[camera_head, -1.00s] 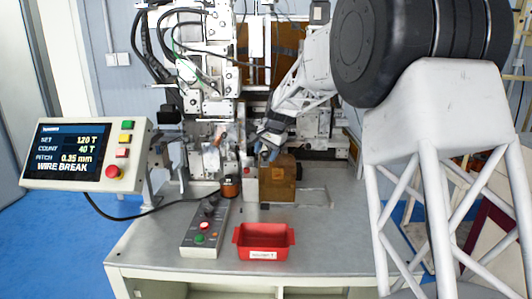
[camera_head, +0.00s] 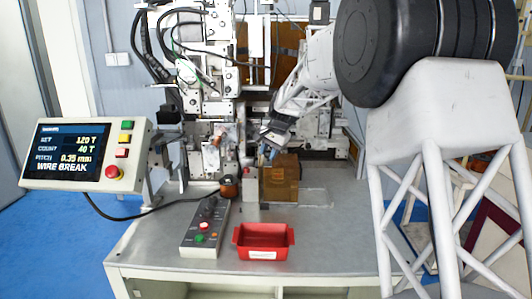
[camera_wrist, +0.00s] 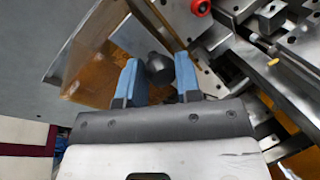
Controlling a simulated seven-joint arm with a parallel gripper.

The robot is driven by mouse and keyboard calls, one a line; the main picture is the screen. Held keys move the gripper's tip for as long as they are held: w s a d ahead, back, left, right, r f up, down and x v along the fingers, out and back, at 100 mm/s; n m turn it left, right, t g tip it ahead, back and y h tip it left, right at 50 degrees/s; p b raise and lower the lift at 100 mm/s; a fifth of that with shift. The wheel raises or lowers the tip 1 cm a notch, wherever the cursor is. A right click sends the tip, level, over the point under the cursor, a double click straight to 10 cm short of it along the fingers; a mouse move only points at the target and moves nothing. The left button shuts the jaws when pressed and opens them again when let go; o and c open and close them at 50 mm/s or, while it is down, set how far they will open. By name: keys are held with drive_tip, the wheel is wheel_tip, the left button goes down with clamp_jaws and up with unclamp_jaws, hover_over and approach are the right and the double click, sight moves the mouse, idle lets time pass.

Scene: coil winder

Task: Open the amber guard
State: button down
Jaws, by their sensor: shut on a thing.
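The amber guard (camera_head: 279,181) is a translucent amber box-like cover at the front of the winder, right of centre in the head view. In the wrist view its amber panel (camera_wrist: 92,76) spreads out to the left of my fingers. My gripper (camera_head: 270,151) reaches down to the guard's top from the upper right. In the wrist view its two blue fingers are shut on a dark round knob (camera_wrist: 159,68) beside the amber panel. How the knob joins the guard is partly hidden by the fingers.
A red tray (camera_head: 264,252) stands at the table's front edge, with a switch box (camera_head: 205,228) to its left. A screen panel (camera_head: 85,155) reads WIRE BREAK. A copper-coloured spool (camera_head: 229,187) stands left of the guard. The table right of the guard is mostly clear.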

approach(293, 162)
drive_tip(key=x, duration=0.5)
drive_tip(key=shift+w+f, duration=0.1)
drive_tip(key=shift+f, duration=0.05)
drive_tip(key=c, duration=0.8)
unclamp_jaws()
drive_tip(key=shift+a, duration=0.1)
drive_tip(key=v, duration=0.7)
drive_tip(key=shift+r, duration=0.4)
